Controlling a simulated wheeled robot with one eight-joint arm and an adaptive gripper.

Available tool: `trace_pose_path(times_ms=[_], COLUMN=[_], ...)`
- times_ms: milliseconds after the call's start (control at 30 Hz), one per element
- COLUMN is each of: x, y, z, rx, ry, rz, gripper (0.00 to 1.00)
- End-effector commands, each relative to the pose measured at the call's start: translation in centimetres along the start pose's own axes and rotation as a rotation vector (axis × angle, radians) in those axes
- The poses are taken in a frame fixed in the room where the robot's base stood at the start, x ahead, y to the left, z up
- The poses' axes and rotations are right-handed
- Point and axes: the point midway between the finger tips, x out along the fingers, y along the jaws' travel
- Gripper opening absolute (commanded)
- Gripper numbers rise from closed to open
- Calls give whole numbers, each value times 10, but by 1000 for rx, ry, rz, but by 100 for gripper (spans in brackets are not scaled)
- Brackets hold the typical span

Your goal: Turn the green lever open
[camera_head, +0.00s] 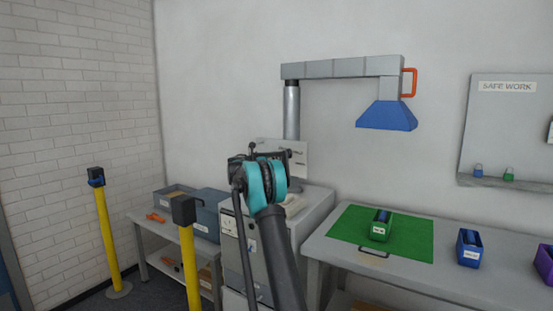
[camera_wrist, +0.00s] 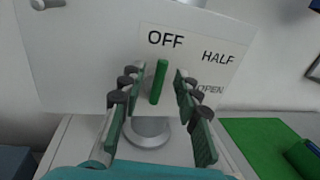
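The green lever (camera_wrist: 160,84) stands upright above a round grey base (camera_wrist: 148,132) in the wrist view. Its tip points at the word OFF on a white label (camera_wrist: 190,50), which also reads HALF and OPEN farther right. My gripper (camera_wrist: 158,76) is open, with one finger on each side of the lever. Gaps show between the lever and both fingers. In the head view, my arm hides the lever, and a pale panel (camera_head: 296,157) shows behind my wrist.
A grey cabinet (camera_head: 312,212) stands below the panel. At right, a bench carries a green mat (camera_head: 345,222) with a green bin (camera_head: 381,226), and a blue bin (camera_head: 469,248). An overhead duct ends in a blue hood (camera_head: 387,116). Yellow posts (camera_head: 108,235) stand at left.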

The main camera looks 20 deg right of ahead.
Motion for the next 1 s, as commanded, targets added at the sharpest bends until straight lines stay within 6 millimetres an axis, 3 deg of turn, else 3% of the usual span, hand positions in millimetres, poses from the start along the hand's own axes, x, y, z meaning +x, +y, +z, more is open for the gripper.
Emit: trace_pose_path(times_ms=[167,467,733,1000], x=[12,14,13,13], y=[0,0,0,0], z=[0,0,0,0], rx=[0,0,0,4], ry=[0,0,0,1], rz=[0,1,0,0], gripper=[32,32,0,0])
